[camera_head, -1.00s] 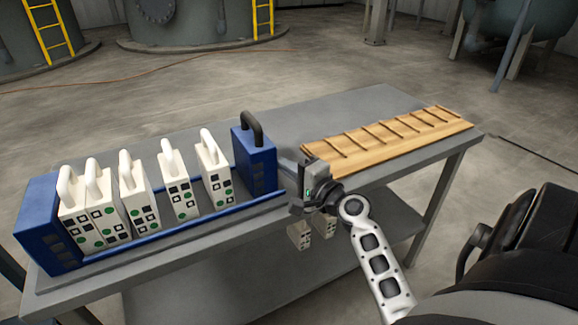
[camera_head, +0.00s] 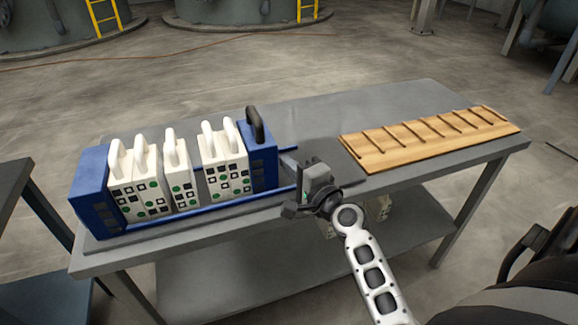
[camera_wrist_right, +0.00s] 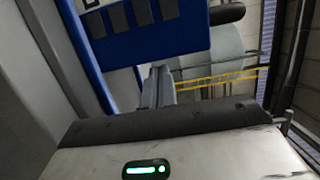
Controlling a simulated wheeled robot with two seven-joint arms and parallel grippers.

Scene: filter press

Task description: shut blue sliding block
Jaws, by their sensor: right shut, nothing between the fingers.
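The blue sliding block (camera_head: 264,170) with a black arched handle stands upright on the blue rails (camera_head: 225,203), at the right end of a row of white plates (camera_head: 228,176). The two rightmost plates stand close against it. A fixed blue end block (camera_head: 92,190) is at the left end. Small gaps show between some plates. My right gripper (camera_head: 289,163) is shut and empty at the right side of the sliding block, its fingers pointing at it; whether they touch is unclear. The wrist view shows the fingers (camera_wrist_right: 158,87) near the blue block (camera_wrist_right: 150,47). My left gripper is out of view.
The grey table (camera_head: 310,115) carries the press. A wooden slotted rack (camera_head: 430,138) lies at the right, clear of my gripper. White objects (camera_head: 383,208) sit lower, partly hidden behind my right arm. The table behind the press is bare.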

